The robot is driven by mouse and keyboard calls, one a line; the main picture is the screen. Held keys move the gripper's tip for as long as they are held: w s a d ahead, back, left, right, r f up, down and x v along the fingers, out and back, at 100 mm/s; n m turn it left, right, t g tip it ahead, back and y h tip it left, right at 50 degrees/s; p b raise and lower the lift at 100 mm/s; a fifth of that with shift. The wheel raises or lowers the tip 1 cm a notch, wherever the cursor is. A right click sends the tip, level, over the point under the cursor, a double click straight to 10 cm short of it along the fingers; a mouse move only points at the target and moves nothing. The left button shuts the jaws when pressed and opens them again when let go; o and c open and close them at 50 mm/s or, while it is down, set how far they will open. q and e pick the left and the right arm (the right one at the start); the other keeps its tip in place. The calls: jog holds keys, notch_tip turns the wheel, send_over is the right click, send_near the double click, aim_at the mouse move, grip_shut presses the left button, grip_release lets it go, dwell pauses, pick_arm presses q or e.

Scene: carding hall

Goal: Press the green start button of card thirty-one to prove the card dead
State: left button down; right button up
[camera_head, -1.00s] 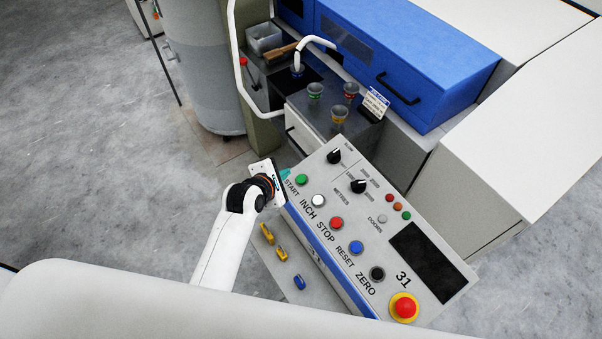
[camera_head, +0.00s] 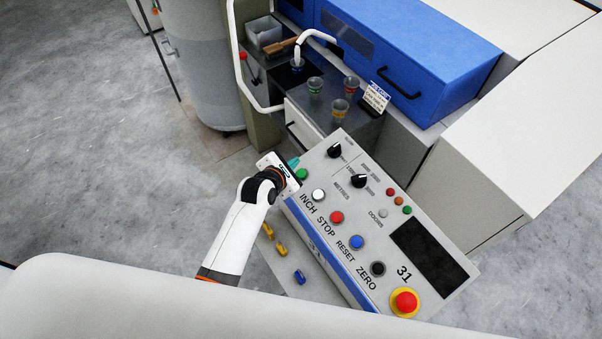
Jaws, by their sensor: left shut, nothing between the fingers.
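The control panel of card thirty-one (camera_head: 330,190) slopes across the middle, marked 31. Its green start button (camera_head: 302,174) is at the upper left of the button row, partly hidden by my left gripper (camera_head: 293,163). The gripper is shut and empty, its teal fingertips at the panel's upper left corner, just above the button in the picture. I cannot tell whether they touch the panel. The START label is hidden behind the gripper. My right gripper is not in view.
The row continues with white inch (camera_head: 318,195), red stop (camera_head: 336,217), blue reset (camera_head: 357,242) and black zero (camera_head: 378,268) buttons. A red emergency stop (camera_head: 404,302) sits at the lower end. Several cups, including a green-banded cup (camera_head: 315,86), stand on the dark bench behind. A white curved rail (camera_head: 240,75) rises nearby.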

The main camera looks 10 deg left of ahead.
aim_at(297, 171)
pick_arm(q)
jog(key=f+b, duration=0.1)
jog(key=f, duration=0.1)
jog(key=f+b, duration=0.1)
jog(key=f, duration=0.1)
jog(key=shift+w+d+b, duration=0.3)
jog(key=shift+w, duration=0.1)
jog(key=shift+w+d+f+b, duration=0.1)
jog(key=shift+d+f+b, duration=0.1)
jog(key=shift+f+b, duration=0.3)
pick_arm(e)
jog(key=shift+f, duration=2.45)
pick_arm(q)
jog(key=shift+f, duration=0.1)
jog(key=shift+w+f, duration=0.1)
jog(key=shift+f, duration=0.25)
jog(key=shift+d+f, duration=0.15)
jog(key=shift+f, duration=0.35)
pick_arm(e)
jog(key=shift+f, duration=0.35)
pick_arm(q)
jog(key=shift+r, duration=0.1)
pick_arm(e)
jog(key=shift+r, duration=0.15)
pick_arm(q)
jog(key=shift+a+r+p, duration=0.2)
jog(key=shift+r+p, duration=0.6)
jog(key=shift+p, duration=0.1)
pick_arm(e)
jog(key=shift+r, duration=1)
